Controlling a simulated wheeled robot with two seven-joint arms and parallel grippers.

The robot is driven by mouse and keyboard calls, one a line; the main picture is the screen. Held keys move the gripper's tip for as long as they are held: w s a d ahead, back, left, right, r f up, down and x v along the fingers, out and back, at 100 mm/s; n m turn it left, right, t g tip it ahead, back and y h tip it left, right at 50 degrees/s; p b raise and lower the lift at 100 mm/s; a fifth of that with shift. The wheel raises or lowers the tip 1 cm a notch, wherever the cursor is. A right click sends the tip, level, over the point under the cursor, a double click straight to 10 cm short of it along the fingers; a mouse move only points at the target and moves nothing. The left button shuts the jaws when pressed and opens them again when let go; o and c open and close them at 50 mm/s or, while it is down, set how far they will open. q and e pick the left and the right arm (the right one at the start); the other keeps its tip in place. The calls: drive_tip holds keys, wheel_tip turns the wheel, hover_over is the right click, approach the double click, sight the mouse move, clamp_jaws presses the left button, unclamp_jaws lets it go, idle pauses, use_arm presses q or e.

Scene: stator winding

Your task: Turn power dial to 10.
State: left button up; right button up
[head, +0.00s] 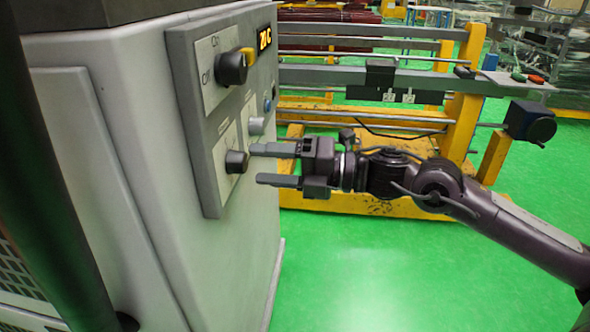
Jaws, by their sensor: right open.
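The power dial (236,162) is a dark round knob on a light plate, low on the grey control panel (205,150). The plate's scale markings are too small to read. My right gripper (262,165) points left at the panel with its two fingers apart, one above the other. The upper fingertip is close to the dial's right side in the picture, and the lower one is below and right of it. I cannot tell whether either touches the dial. The fingers hold nothing. My left gripper is not in view.
Above the dial are a larger black On/Off switch (231,68), a silver knob (256,125), a blue button (268,105) and a lit display (264,38). A yellow and grey machine frame (370,205) stands behind my right arm. Green floor (350,275) is clear in front.

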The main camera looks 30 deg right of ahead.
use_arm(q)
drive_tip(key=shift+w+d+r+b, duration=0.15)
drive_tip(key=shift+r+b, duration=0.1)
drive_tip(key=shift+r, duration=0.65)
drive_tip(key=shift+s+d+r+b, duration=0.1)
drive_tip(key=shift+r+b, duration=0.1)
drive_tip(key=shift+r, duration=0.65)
use_arm(e)
drive_tip(key=shift+v, duration=2.35)
drive_tip(key=shift+d+f, duration=0.1)
